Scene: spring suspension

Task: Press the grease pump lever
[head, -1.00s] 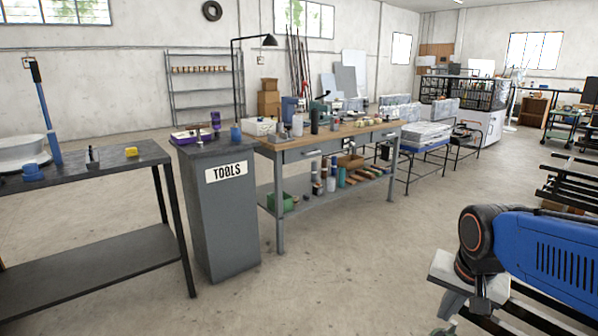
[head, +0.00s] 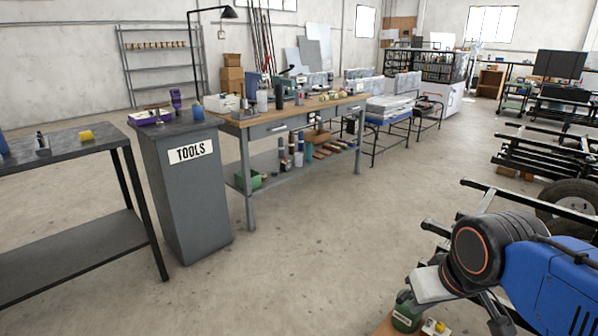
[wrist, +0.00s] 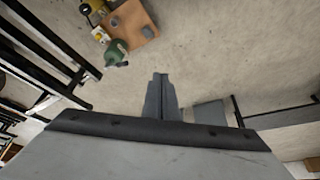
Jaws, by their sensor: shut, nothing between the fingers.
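No lever that I can clearly pick out as the grease pump's shows. A green rounded object (head: 405,315), possibly the grease pump, is low at the bottom right of the head view, partly hidden by my arm. It also shows in the wrist view (wrist: 117,52) at the upper left, at the edge of a brown board (wrist: 134,22). My gripper (wrist: 162,80) is shut and empty, its fingers pointing up the picture over bare floor. The green object is apart from the fingers, to their upper left in the wrist view.
A dark table (head: 75,145) stands at the left, beside a grey TOOLS cabinet (head: 185,215) and a wooden-topped workbench (head: 290,115). Black metal frames (head: 540,155) and a tyre (head: 568,205) are at the right. The floor (head: 320,240) in the middle is clear.

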